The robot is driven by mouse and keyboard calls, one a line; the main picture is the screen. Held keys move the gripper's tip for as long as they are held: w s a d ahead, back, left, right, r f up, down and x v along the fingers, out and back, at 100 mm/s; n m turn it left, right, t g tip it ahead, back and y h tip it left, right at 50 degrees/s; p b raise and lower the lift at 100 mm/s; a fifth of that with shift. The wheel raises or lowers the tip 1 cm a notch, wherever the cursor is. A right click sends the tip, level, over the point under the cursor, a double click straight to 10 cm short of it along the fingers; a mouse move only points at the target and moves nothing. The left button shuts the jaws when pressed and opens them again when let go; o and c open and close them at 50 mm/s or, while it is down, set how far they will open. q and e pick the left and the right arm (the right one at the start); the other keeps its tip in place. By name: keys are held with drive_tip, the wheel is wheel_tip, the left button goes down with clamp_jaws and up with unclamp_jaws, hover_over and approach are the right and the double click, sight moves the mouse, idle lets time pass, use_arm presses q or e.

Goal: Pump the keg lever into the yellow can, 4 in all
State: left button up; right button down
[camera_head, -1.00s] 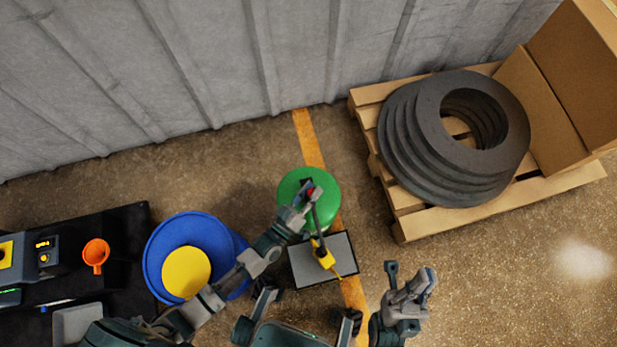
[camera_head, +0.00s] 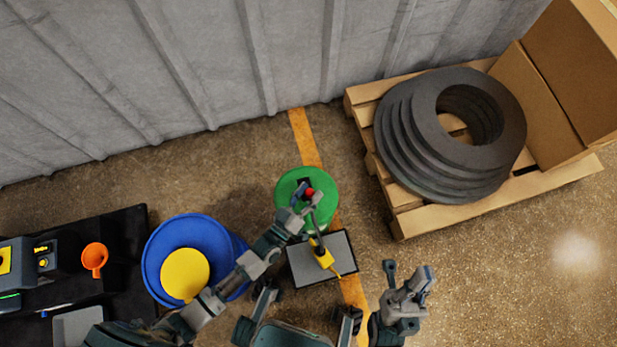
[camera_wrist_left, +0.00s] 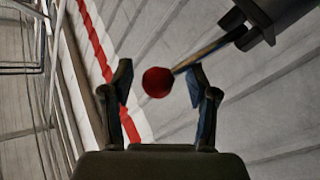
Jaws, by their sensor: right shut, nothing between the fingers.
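The green keg (camera_head: 289,187) stands on the floor at the middle, with a lever on top ending in a red knob (camera_head: 309,192). My left gripper (camera_head: 303,203) is at the keg top beside the lever. In the left wrist view the red knob (camera_wrist_left: 157,82) appears between my left gripper's fingers (camera_wrist_left: 160,88), which are spread apart with gaps on both sides. A small yellow can (camera_head: 321,255) stands on a grey plate (camera_head: 304,268) just below the keg. My right gripper (camera_head: 425,276) is shut and empty, to the right of the plate.
A blue barrel (camera_head: 160,247) with a yellow top (camera_head: 185,274) stands left of my left arm. A black bench (camera_head: 126,226) with an orange funnel (camera_head: 95,257) is further left. A pallet (camera_head: 409,221) with stacked grey rings (camera_head: 412,160) stands at right. A grey wall (camera_head: 200,70) runs behind.

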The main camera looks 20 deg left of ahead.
use_arm(q)
drive_tip(key=shift+s+d+f, duration=0.2)
drive_tip(key=shift+s+f, duration=0.05)
drive_tip(key=shift+f, duration=0.15)
drive_tip(key=r+v, duration=0.1)
drive_tip(key=v, duration=1)
drive_tip(key=shift+s+a+f, duration=0.2)
drive_tip(key=shift+a+f, duration=0.05)
drive_tip(key=shift+a, duration=0.15)
